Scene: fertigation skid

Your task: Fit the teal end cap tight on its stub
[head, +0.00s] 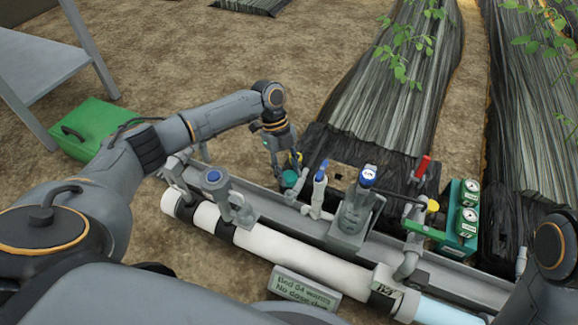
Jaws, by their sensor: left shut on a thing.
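The teal end cap (289,179) shows as a small round teal piece at the back edge of the skid, left of the white valve fitting. My left gripper (288,170) points down at it from behind, its fingers on either side, shut on the cap. The stub cannot be made out under the cap and the fingers, so I cannot tell whether the cap touches it or how tightly it sits. Only a joint of my right arm shows at the right edge; its gripper is out of view.
A white pipe (285,250) runs along the front with a sign (306,287). A green case (97,128) lies on the soil at left.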

